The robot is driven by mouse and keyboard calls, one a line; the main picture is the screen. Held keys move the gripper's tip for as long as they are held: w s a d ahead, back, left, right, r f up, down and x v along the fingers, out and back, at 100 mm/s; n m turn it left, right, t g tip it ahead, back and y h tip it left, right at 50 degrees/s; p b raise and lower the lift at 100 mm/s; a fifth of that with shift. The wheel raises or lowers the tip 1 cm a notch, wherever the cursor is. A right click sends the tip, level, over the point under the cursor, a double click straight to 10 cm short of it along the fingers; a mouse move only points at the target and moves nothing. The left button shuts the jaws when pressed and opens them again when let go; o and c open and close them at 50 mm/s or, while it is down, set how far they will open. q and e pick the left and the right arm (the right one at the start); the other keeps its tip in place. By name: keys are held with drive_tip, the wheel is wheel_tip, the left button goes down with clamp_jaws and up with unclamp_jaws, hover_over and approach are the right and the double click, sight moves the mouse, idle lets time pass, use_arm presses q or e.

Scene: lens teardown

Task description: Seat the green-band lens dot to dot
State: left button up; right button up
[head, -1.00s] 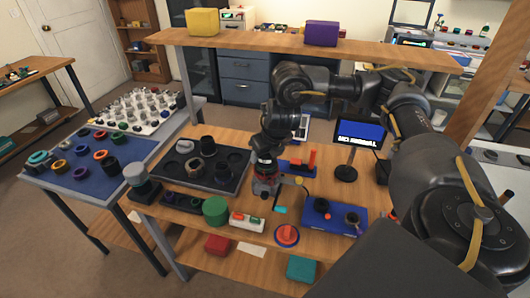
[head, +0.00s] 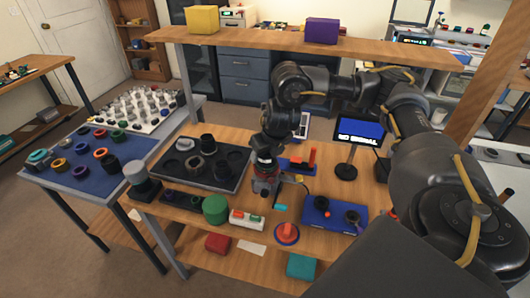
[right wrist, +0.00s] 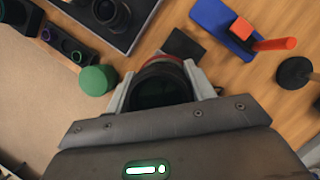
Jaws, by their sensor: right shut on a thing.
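My right gripper (head: 265,185) is over the middle of the wooden bench, pointing down. In the right wrist view its fingers (right wrist: 163,88) are shut on a dark round barrel (right wrist: 160,92) with a red ring along its far edge. A narrow dark holder (head: 172,197) left of the gripper has small ringed parts in it. In the right wrist view this holder (right wrist: 62,43) shows green and purple rings, one being a green ring (right wrist: 76,57) at its near end. I cannot tell which part is the green-band lens, and no alignment dots can be made out. My left gripper is not in view.
A green cylinder (head: 215,209) stands left of the gripper. A black tray (head: 236,182) with dark barrels lies behind it. A blue block with a red lever (right wrist: 225,28), a blue fixture (head: 335,217) and a screen on a stand (head: 360,133) are to the right.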

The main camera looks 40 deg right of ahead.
drive_tip(key=shift+f, duration=0.15)
idle(0.3)
drive_tip(key=o, duration=1.3)
drive_tip(key=shift+c, duration=0.2)
drive_tip(key=p+v, duration=0.2)
drive_tip(key=v, duration=0.7)
drive_tip(key=shift+p, duration=0.4)
drive_tip(key=shift+v, duration=0.95)
